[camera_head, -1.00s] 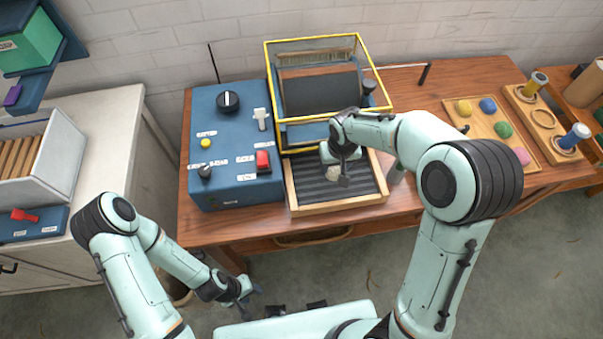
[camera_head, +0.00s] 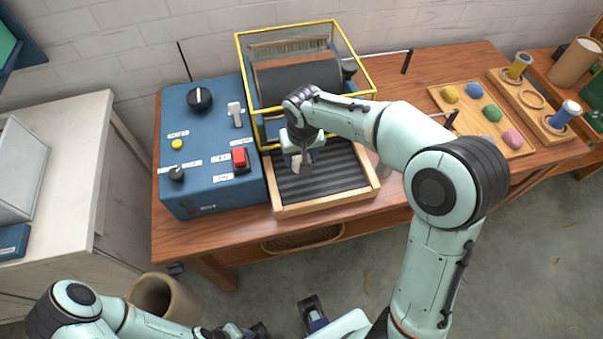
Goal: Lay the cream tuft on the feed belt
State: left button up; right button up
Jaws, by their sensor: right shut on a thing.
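The feed belt (camera_head: 335,178) is a dark ribbed strip in a light wooden frame, in front of the yellow-edged drum machine. My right gripper (camera_head: 301,163) points down over the belt's far left part and is shut on the cream tuft (camera_head: 296,163). The tuft is small and mostly hidden by the fingers. I cannot tell whether it touches the belt. My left gripper (camera_head: 243,331) is low at the bottom edge, away from the table and partly cut off; its jaw state is unclear.
A blue control box (camera_head: 210,145) with a black knob and red switch stands left of the belt. The drum (camera_head: 298,85) sits behind it under a yellow-edged guard. A wooden tray (camera_head: 486,118) of coloured tufts lies at right. Bare tabletop lies right of the belt.

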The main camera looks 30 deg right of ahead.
aim_at(300, 178)
notch_tip(300, 178, down, 8)
jog(key=shift+f+b, duration=0.1)
jog(key=shift+b, duration=0.25)
jog(key=o, duration=0.6)
jog(key=shift+f, duration=0.2)
jog(key=o, duration=0.4)
jog(key=shift+r, duration=0.1)
jog(key=shift+r, duration=0.15)
jog(key=r, duration=0.4)
jog(key=s+r+p, duration=0.1)
jog(key=r, duration=0.7)
jog(key=shift+s+a, duration=0.2)
jog(key=shift+s, duration=0.15)
jog(key=shift+f, duration=0.15)
